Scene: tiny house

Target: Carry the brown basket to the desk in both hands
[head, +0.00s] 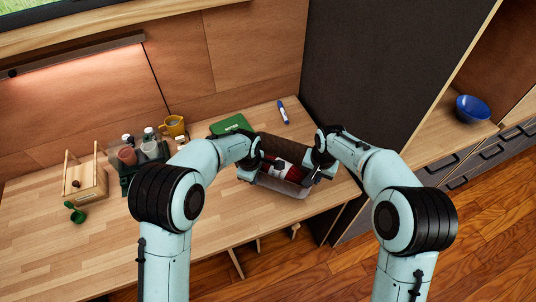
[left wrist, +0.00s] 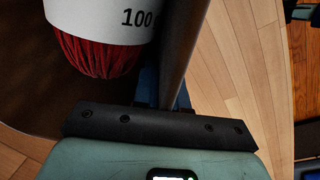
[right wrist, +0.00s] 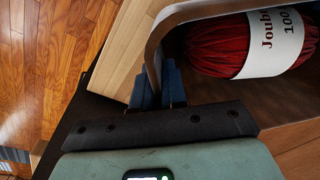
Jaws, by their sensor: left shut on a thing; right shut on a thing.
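The brown basket (head: 267,143) is at the right end of the wooden desk (head: 120,245), at or just over its surface; I cannot tell whether it touches. A red yarn ball with a white label (head: 284,168) lies inside it, and the yarn also shows in the right wrist view (right wrist: 222,48). My left gripper (head: 256,162) is shut on the basket's left wall, which shows in the left wrist view (left wrist: 192,40). My right gripper (head: 318,165) is shut on the basket's right wall, seen in the right wrist view (right wrist: 156,50).
A green book (head: 231,124) and a blue marker (head: 283,112) lie behind the basket. A yellow mug (head: 173,126), a dark caddy with cups (head: 130,172) and a wooden box (head: 85,180) stand to the left. A dark panel (head: 385,70) rises at the right.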

